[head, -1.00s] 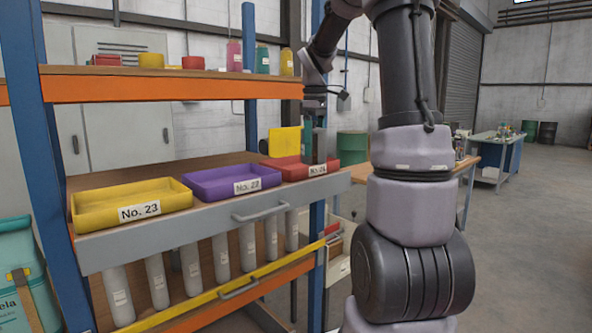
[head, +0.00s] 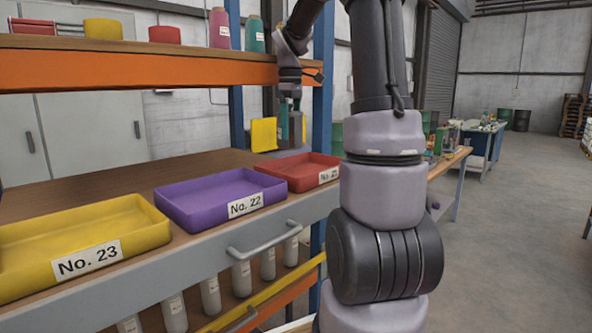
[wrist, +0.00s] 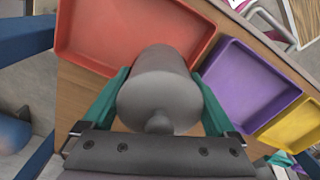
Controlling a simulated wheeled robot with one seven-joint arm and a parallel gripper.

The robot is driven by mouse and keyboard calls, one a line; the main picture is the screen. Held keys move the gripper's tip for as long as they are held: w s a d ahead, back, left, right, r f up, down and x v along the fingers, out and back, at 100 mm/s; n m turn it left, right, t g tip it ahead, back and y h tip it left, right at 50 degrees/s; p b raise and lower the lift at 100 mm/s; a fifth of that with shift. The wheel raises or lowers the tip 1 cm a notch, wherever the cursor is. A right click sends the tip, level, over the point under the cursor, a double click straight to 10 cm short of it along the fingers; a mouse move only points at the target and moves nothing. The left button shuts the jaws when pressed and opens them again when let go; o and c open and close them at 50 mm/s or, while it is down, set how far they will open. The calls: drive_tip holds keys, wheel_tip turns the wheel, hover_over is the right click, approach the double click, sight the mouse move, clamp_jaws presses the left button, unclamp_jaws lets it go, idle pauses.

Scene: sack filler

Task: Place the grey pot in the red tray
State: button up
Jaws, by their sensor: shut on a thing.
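The grey pot (wrist: 160,88) is between the teal fingers of my gripper (wrist: 160,100) in the wrist view, and the gripper is shut on it. In the head view my gripper (head: 290,105) is up behind the red tray, and the pot shows only as a small grey patch (head: 296,128). The red tray (head: 322,183), labelled with a partly unreadable number, stands at the right end of the shelf and looks empty. In the wrist view the red tray (wrist: 82,62) lies beyond the pot, which overlaps its edge in the picture. The pot's height above the shelf is unclear.
A purple tray No. 22 (head: 170,207) and a yellow tray No. 23 (head: 150,238) stand left of the red tray. An orange-edged upper shelf (head: 120,70) and a blue post (head: 322,70) are close to my arm. Bare wooden shelf (head: 120,180) lies behind the trays.

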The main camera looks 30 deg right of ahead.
wheel_tip(320, 180, down, 9)
drive_tip(key=shift+f, duration=0.2)
drive_tip(key=shift+f, duration=0.1)
drive_tip(key=o, duration=1.2)
drive_tip(key=shift+c, duration=0.2)
